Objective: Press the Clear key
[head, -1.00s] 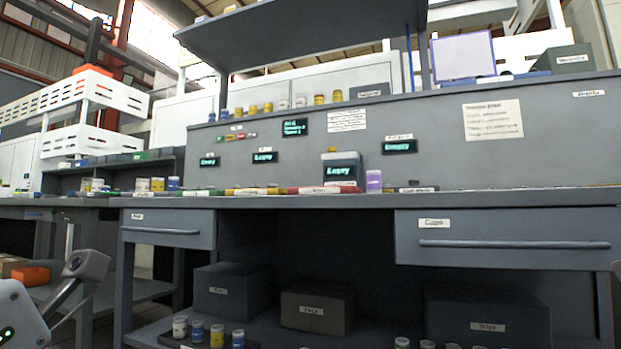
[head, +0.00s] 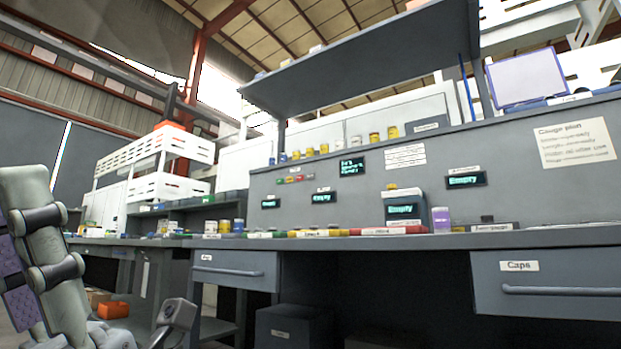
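A row of small coloured keys (head: 295,179) sits on the grey back panel (head: 345,190), left of a dark display (head: 352,166) with green text. The key labels are too small to read, so I cannot tell which is Clear. My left arm stands at the left edge, and what looks like part of my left gripper (head: 177,314) shows low, in front of the bench and well away from the keys. Its fingers are not clear enough to tell open from shut. My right gripper is out of view.
The bench top (head: 450,240) carries coloured labelled strips, a grey box reading Empty (head: 404,207) and a purple jar (head: 441,219). Drawers (head: 235,269) hang below the edge. An overhead shelf (head: 365,60) juts above the panel. The air before the keys looks clear.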

